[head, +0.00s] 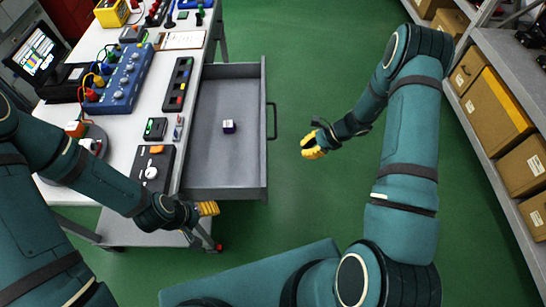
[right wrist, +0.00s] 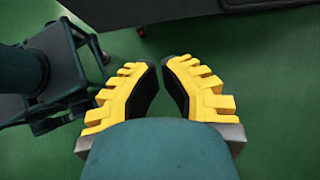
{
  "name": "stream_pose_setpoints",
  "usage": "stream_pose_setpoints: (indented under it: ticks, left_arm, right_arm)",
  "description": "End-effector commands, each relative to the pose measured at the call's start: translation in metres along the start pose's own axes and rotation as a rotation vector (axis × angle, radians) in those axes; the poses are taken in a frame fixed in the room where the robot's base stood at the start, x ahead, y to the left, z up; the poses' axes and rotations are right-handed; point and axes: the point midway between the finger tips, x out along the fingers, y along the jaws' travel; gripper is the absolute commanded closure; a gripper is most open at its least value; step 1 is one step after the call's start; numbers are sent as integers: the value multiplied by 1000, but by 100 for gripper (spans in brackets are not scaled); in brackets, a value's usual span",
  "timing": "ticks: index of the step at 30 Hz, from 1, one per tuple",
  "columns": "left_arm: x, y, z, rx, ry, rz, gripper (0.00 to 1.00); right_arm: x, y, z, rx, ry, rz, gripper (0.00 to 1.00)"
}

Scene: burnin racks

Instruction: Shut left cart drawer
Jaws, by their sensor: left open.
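The grey cart drawer (head: 216,168) is pulled out from the right side of the white-topped cart (head: 130,85). Its front panel (head: 263,160) faces right and has a dark bar handle (head: 272,121). A small dark cube with a pale top (head: 229,126) lies inside. My right gripper (head: 313,147) is right of the handle, apart from it. In the right wrist view its yellow fingers (right wrist: 160,62) hold nothing, with a narrow gap between the tips. My left gripper (head: 210,209) is open beside the drawer's near corner; whether it touches the drawer cannot be told.
Controllers, cables and a monitor (head: 38,53) crowd the cart top and its left. A shelf rack (head: 510,75) with cardboard boxes (head: 497,107) stands on the right. Green floor (head: 320,60) is clear between drawer and rack.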

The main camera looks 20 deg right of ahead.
Motion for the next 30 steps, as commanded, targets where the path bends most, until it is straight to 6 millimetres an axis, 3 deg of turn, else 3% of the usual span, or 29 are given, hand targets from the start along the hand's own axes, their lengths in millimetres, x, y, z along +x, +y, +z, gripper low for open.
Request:
stream_pose_setpoints:
  ticks: [5, 18, 24, 30]
  left_arm:
    - [2, 0, 1, 1, -2, 1, 28]
    - [8, -3, 4, 3, -9, 1, 28]
    - [7, -2, 4, 3, -8, 1, 28]
    - [7, -2, 4, 2, -7, 1, 28]
  right_arm:
    - [20, 1, 0, 1, -2, 3, 100]
    - [104, 1, -1, 0, 0, 4, 100]
    - [120, 1, 22, -3, 0, 3, 100]
    - [127, 1, 28, -2, 1, 1, 100]
